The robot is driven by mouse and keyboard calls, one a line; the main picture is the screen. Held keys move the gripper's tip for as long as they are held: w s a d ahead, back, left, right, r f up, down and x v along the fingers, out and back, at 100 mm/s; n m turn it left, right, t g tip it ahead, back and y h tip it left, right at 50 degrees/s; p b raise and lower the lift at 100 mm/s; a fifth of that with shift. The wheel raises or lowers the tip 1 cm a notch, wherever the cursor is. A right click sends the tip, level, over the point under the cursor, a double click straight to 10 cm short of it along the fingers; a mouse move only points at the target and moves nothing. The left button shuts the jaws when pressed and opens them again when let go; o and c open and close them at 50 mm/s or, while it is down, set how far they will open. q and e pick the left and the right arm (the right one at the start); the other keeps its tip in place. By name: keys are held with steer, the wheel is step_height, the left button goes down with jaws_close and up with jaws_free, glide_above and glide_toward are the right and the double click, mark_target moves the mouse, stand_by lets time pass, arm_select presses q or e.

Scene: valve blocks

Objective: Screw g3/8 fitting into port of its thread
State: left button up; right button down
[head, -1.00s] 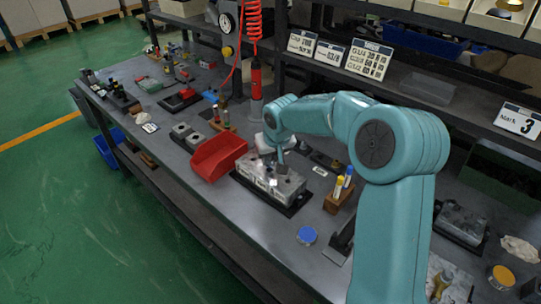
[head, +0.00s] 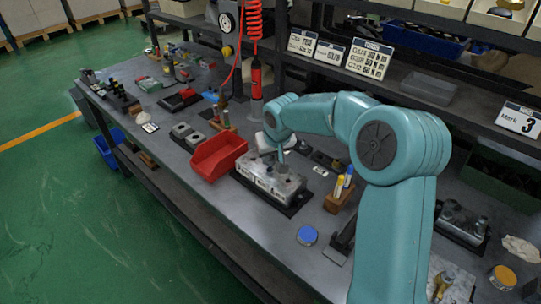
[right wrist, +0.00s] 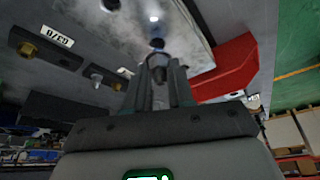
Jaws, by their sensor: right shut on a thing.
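The grey metal valve block (head: 262,181) sits on a dark base plate near the bench's front edge. In the right wrist view its face (right wrist: 120,25) fills the top, with a dark round port (right wrist: 157,43) just beyond my fingertips. My right gripper (head: 281,166) is at the top of the block; in the wrist view its two fingers (right wrist: 160,72) are shut on a small grey fitting (right wrist: 159,75). The fitting is in line with the port; I cannot tell whether it touches it or is in it. My left gripper is not in view.
A red bin (head: 217,156) stands left of the block. A wooden holder (head: 337,198) with yellow and blue items is to the right.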

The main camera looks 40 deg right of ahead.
steer(key=shift+f+b, duration=0.95)
steer(key=shift+f, duration=0.05)
steer(key=m+h, duration=0.1)
steer(key=m, duration=0.2)
steer(key=m+g+h, duration=0.1)
steer(key=m, duration=0.2)
steer(key=shift+w+a, duration=0.15)
steer(key=shift+a, duration=0.05)
steer(key=m+g, duration=0.1)
steer(key=m, duration=0.1)
steer(key=m+g, duration=0.1)
steer(key=m, duration=0.2)
steer(key=shift+w+h, duration=0.2)
steer(key=shift+h, duration=0.2)
steer(key=m+g, duration=0.2)
steer(key=m, duration=0.3)
steer(key=shift+w, duration=0.1)
steer(key=m+g, duration=0.1)
steer(key=m, duration=0.2)
steer(key=m+g+y, duration=0.1)
steer(key=m, duration=0.1)
steer(key=shift+w+m, duration=0.1)
steer(key=shift+m, duration=0.3)
steer(key=c, duration=1.2)
jaws_free()
steer(key=shift+o, duration=0.2)
steer(key=shift+d, duration=0.1)
